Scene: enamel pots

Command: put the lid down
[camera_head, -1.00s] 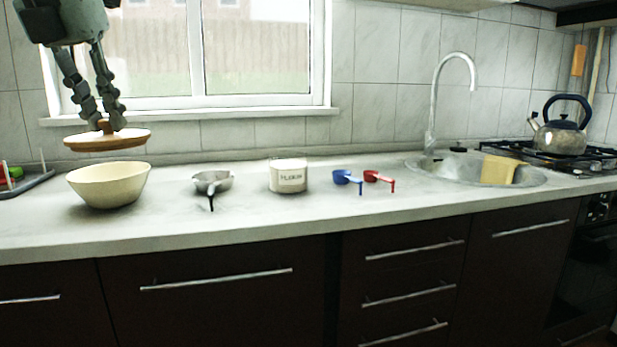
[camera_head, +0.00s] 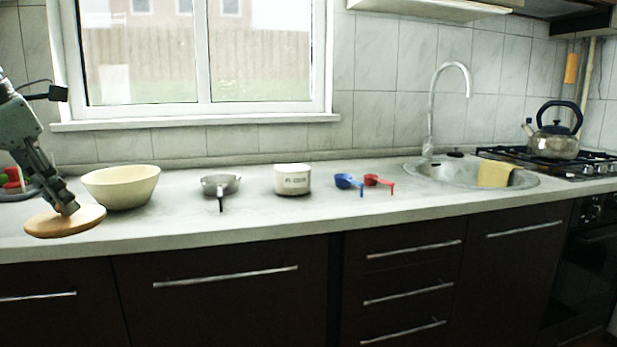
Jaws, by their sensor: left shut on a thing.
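A round wooden lid (camera_head: 88,219) is at the far left of the counter, near its front edge. My left gripper (camera_head: 66,208) comes in from the left and is shut on the lid's knob, which its fingers hide. The lid is nearly level and at or just above the counter; I cannot tell whether it touches. A white enamel pot (camera_head: 292,180) with dark lettering stands in the middle of the counter. My right gripper is not in view.
A cream bowl (camera_head: 121,187) stands just behind and right of the lid. A metal strainer-like pan (camera_head: 220,186), a blue scoop (camera_head: 348,182) and a red scoop (camera_head: 377,181) lie further right. A sink (camera_head: 450,176) with a yellow cloth (camera_head: 495,174) and a kettle (camera_head: 555,140) are at right.

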